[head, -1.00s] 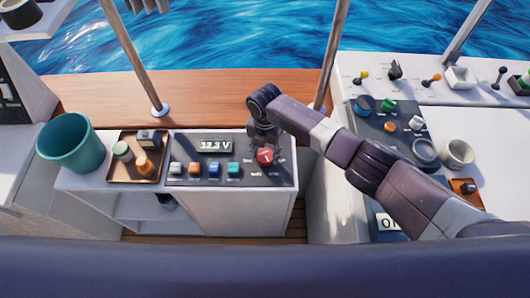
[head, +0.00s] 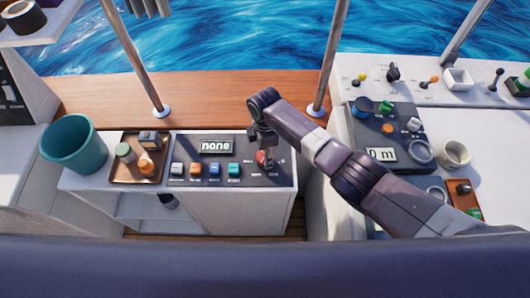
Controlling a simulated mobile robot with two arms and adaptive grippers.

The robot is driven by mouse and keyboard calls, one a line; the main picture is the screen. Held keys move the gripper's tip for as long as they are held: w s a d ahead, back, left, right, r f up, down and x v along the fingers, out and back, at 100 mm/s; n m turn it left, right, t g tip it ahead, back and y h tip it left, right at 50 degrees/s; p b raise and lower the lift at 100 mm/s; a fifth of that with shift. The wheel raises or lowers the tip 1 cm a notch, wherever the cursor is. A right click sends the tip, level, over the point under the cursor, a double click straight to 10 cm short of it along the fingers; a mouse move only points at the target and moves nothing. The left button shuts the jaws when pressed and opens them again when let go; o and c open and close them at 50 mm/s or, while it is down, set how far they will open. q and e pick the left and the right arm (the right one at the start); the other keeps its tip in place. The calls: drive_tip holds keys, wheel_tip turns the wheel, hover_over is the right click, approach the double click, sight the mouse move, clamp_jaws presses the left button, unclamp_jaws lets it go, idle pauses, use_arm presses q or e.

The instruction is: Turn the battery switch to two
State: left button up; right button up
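The battery switch (head: 261,157) is a red round knob at the right end of the dark panel on the white console. My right arm reaches in from the right, and my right gripper (head: 269,157) points down at the knob. It covers the knob's right part and some labels around it. I cannot tell whether the fingers touch the knob or how far apart they are. The knob's pointer is hidden. My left gripper is not in view.
Several coloured buttons (head: 214,169) sit left of the knob. A tray (head: 122,176) with small items and a teal bucket (head: 74,145) stand further left. At right are another dark panel (head: 378,125) with knobs, and a white cup (head: 454,154).

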drive_tip(key=m+p, duration=0.1)
drive_tip(key=m, duration=0.5)
drive_tip(key=shift+r, duration=0.15)
drive_tip(key=m+p, duration=0.1)
drive_tip(key=m, duration=0.5)
drive_tip(key=shift+w+p, duration=0.1)
drive_tip(key=shift+p, duration=0.25)
drive_tip(key=shift+m, duration=0.3)
drive_tip(key=o, duration=1.2)
drive_tip(key=shift+c, duration=0.2)
wheel_tip(320, 180, up, 12)
